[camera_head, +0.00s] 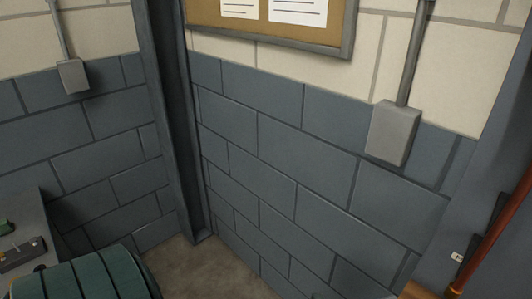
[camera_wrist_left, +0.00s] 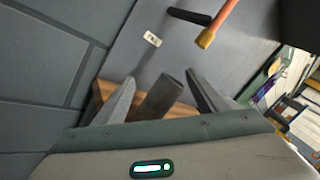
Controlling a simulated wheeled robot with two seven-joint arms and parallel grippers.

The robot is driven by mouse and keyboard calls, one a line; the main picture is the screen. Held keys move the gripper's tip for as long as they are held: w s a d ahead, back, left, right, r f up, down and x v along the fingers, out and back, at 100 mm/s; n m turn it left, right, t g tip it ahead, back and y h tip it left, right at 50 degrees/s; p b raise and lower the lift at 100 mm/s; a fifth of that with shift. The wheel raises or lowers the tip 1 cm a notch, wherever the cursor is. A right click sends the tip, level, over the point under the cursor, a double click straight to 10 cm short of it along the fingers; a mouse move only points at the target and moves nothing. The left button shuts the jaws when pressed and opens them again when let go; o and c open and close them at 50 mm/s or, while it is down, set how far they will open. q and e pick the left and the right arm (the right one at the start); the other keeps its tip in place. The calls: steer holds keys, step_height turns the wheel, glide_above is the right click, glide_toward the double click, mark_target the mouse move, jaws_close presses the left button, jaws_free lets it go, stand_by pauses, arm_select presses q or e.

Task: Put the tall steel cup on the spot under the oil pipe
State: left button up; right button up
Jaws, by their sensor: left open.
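In the left wrist view, a tall dark grey cylinder that looks like the steel cup (camera_wrist_left: 160,97) stands on a wooden surface (camera_wrist_left: 180,110). My left gripper (camera_wrist_left: 158,88) is open, with one finger on each side of the cup; I cannot tell whether either finger touches it. The orange-brown oil pipe (camera_wrist_left: 221,24) ends in a yellowish tip above and to the right of the cup. The pipe also shows at the right edge of the head view (camera_head: 495,232). The cup and my left gripper do not show in the head view. The spot is not visible, and my right gripper is in neither view.
A dark rod (camera_wrist_left: 188,16) sticks out near the pipe, by a small white label (camera_wrist_left: 152,39) on the grey panel. In the head view, a green ribbed body (camera_head: 85,277) and a grey table (camera_head: 25,215) are at lower left. Bare floor (camera_head: 205,270) shows in the corner.

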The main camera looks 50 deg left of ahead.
arm_select(q)
steer(key=a+f+n+y, duration=0.5)
steer(key=a+f+n, duration=0.1)
steer(key=f+n, duration=0.7)
steer(key=s+a+f+n+g+y, duration=0.1)
steer(key=s+a+f+n+g, duration=0.2)
steer(key=f, duration=0.9)
steer(key=s+a+f+n+g+y, duration=0.2)
steer(key=s+f+n, duration=0.35)
steer(key=f, duration=0.65)
steer(key=s+a+f+n+g+y, duration=0.1)
steer(key=s+a+f+n+g, duration=0.1)
steer(key=s+f, duration=0.55)
steer(key=s+a+f+n+g, duration=0.2)
steer(key=s+f+g, duration=0.1)
steer(key=s+f, duration=0.4)
steer(key=s+a+f+n+g, duration=0.1)
steer(key=s+f, duration=0.3)
steer(key=s, duration=0.7)
steer(key=s+a+f+n+g, duration=0.1)
steer(key=s+f+n+g, duration=0.3)
steer(key=s, duration=0.8)
steer(key=shift+s+a+n+y, duration=0.15)
steer(key=shift+a+n+y, duration=0.2)
steer(key=shift+a+y, duration=0.05)
